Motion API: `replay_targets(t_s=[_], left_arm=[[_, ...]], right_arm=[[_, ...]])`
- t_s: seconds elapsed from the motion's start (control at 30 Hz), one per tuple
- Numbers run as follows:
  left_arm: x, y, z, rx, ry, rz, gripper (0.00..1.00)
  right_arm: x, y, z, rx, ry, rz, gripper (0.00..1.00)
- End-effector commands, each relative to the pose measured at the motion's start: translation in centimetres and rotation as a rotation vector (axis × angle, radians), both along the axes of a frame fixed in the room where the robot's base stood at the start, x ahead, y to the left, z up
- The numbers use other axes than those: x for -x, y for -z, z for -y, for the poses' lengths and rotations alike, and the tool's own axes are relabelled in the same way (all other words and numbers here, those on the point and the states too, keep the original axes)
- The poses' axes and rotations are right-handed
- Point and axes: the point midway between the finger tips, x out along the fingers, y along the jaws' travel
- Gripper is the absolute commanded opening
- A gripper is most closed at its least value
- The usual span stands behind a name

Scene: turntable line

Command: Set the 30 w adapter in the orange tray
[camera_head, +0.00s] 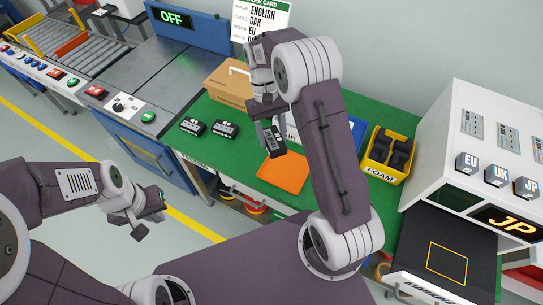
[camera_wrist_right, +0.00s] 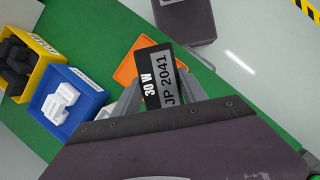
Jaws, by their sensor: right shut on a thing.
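The 30 W adapter (camera_wrist_right: 168,78) is a black block with a label reading "30 W" and "JP 2041" in the right wrist view. My right gripper (camera_head: 268,124) is shut on the adapter, which also shows in the head view (camera_head: 274,142). The gripper holds it above the green bench, near the far edge of the orange tray. The orange tray (camera_head: 284,175) lies flat and looks empty in its visible part; in the right wrist view (camera_wrist_right: 126,71) the adapter partly hides it. My left gripper (camera_head: 150,215) is empty, its fingers apart, off the bench at the left.
Two black adapters (camera_head: 209,129) lie on the green bench (camera_head: 225,160) at the left. A cardboard box (camera_head: 228,84) stands behind. A white JP machine (camera_head: 480,110) stands far right.

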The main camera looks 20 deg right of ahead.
Motion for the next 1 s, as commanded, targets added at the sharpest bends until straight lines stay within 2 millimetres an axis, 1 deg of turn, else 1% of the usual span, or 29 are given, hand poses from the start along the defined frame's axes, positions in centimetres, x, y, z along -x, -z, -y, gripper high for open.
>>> replay_targets(t_s=[0.07,0.17,0.27,0.37,0.53,0.67,0.7,0.8,0.9,1.0], left_arm=[[0.0,0.0,0.0,0.0,0.0,0.0,0.0],[0.0,0.0,0.0,0.0,0.0,0.0,0.0],[0.0,0.0,0.0,0.0,0.0,0.0,0.0],[0.0,-0.1,0.0,0.0,0.0,0.0,0.0],[0.0,-0.2,0.0,0.0,0.0,0.0,0.0],[0.0,-0.4,0.0,0.0,0.0,0.0,0.0],[0.0,-0.5,0.0,0.0,0.0,0.0,0.0],[0.0,-0.6,0.0,0.0,0.0,0.0,0.0],[0.0,-0.8,0.0,0.0,0.0,0.0,0.0],[0.0,-0.9,0.0,0.0,0.0,0.0,0.0]], right_arm=[[-0.1,0.0,0.0,0.0,-0.024,0.0,0.0],[-1.0,0.7,0.5,-0.001,-0.129,-0.001,0.0],[-0.8,1.7,1.5,-0.002,-0.243,-0.005,0.0],[-0.2,2.5,3.0,-0.002,-0.374,-0.005,0.0],[1.5,3.5,6.3,-0.005,-0.58,-0.005,0.0],[3.5,3.8,8.9,-0.006,-0.703,-0.005,0.0],[4.2,3.9,9.6,-0.007,-0.732,-0.005,0.0],[6.3,3.7,11.4,-0.007,-0.77,-0.004,0.0],[8.2,3.3,12.8,-0.006,-0.752,-0.002,0.0],[8.6,2.7,13.7,-0.005,-0.718,0.0,0.0]])
